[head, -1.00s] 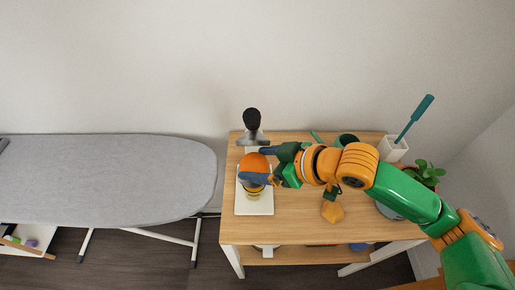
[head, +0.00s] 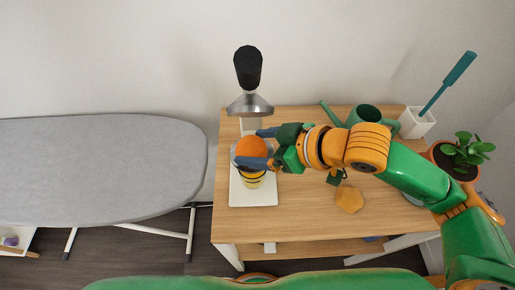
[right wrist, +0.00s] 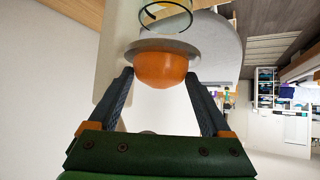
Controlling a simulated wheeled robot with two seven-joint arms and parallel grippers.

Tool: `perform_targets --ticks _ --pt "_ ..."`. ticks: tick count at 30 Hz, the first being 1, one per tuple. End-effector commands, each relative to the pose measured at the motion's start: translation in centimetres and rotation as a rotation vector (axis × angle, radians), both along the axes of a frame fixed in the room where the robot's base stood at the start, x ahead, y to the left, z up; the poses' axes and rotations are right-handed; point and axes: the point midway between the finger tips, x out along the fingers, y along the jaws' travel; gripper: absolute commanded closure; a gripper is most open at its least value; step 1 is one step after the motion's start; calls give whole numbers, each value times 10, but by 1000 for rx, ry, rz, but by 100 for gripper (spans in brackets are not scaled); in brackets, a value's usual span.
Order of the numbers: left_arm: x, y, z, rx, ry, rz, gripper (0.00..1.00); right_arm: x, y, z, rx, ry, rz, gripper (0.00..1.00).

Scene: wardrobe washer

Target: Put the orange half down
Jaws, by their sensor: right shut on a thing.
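The orange half (head: 251,147) sits dome up over the grey dish of a citrus press, above a glass with dark and yellow bands (head: 250,181). My right gripper (head: 262,148) is shut on the orange half, one finger on each side. In the right wrist view the orange half (right wrist: 161,69) shows between the fingertips (right wrist: 158,76), against the grey dish (right wrist: 150,46). I cannot tell whether it rests fully on the dish. The press has a white base (head: 266,193) and a raised black handle with a silver cone (head: 249,88). My left gripper is out of view.
The press stands at the left end of a wooden table (head: 305,205). An orange-yellow piece (head: 349,199), a green watering can (head: 364,115), a white holder (head: 416,122) and a potted plant (head: 462,155) are to the right. An ironing board (head: 100,165) stands left.

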Motion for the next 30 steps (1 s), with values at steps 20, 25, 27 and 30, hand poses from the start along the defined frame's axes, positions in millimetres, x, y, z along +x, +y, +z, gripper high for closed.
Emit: perform_targets --ticks 20,25,27,30 --pt "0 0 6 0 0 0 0 -18 -31 28 -10 2 -8 0" --pt "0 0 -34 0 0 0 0 -32 -57 40 -6 -7 -11 0" --pt "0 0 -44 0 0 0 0 -40 -63 49 -7 -8 -7 0" --pt "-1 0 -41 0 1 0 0 -46 -75 65 -7 0 -10 0"
